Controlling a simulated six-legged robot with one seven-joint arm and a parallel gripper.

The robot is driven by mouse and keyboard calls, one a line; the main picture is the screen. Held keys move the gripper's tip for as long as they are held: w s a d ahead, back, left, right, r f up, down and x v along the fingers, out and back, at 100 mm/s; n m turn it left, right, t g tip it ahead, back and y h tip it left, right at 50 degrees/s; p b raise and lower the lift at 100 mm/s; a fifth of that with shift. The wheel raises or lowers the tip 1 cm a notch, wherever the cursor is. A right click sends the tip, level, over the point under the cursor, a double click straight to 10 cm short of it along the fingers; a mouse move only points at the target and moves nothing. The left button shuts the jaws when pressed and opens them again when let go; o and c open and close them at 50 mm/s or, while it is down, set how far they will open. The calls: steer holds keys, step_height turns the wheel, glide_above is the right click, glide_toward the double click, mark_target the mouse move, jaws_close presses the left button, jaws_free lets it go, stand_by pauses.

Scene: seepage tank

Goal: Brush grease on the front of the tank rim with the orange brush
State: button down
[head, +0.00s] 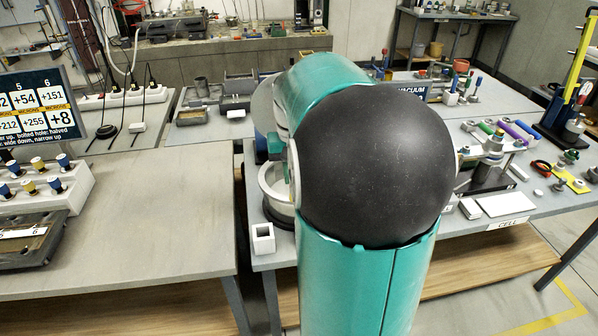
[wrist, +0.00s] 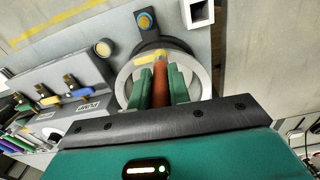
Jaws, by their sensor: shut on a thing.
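My gripper (wrist: 161,84) has green fingers shut on the orange brush (wrist: 160,90), seen in the wrist view. The brush handle runs between the fingers and points away from the wrist. The round pale tank rim (wrist: 203,82) lies around and beyond the fingertips. A yellow piece (wrist: 149,59) shows just past the brush end; I cannot tell whether it is part of the brush, nor whether the brush touches the rim. In the head view, the tank rim (head: 267,194) shows left of my arm, which hides most of it and the gripper. No grease is clearly visible.
A white square holder (head: 263,239) stands near the bench edge by the tank. White blocks, tools and coloured cylinders (head: 517,131) crowd the bench to the right. The left bench (head: 150,220) has a clear middle. A sign (head: 38,105) stands at far left.

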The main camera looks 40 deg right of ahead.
stand_by(0.4)
steer(key=shift+s+d, duration=0.65)
steer(key=shift+d, duration=0.25)
steer(key=shift+s+d, duration=0.7)
steer(key=shift+d, duration=0.3)
step_height(320, 180, up, 7)
stand_by(0.5)
